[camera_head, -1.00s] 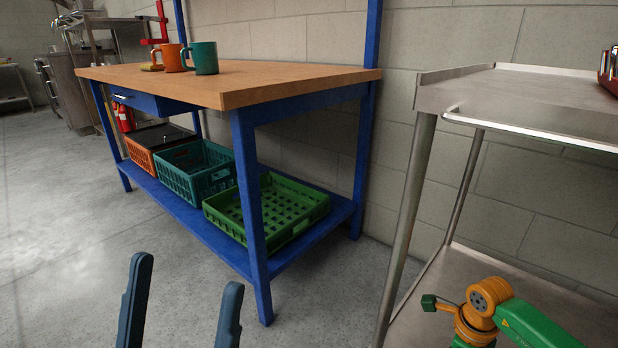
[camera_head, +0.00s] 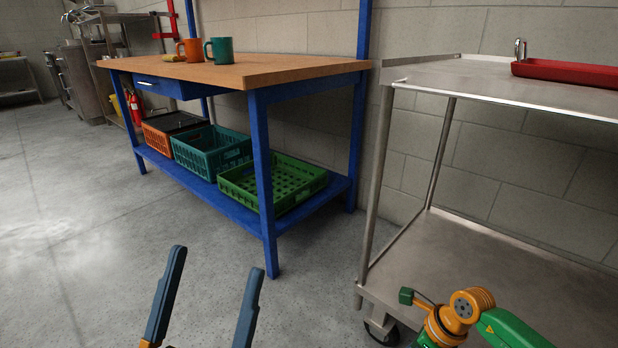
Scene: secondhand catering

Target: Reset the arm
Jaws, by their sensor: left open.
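My left gripper (camera_head: 212,275) shows at the bottom of the head view, left of centre. Its two blue fingers stand apart with nothing between them, above the bare floor in front of the workbench. Part of my right arm (camera_head: 462,312), orange and green, shows at the bottom right in front of the steel cart. The right gripper's fingers are not in view.
A blue-framed workbench (camera_head: 270,72) bears an orange mug (camera_head: 190,50) and a teal mug (camera_head: 219,50). Its lower shelf holds orange (camera_head: 158,139), teal (camera_head: 197,158) and green (camera_head: 250,191) crates. A steel cart (camera_head: 480,82) with a red tray (camera_head: 570,72) stands right. Floor at left is clear.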

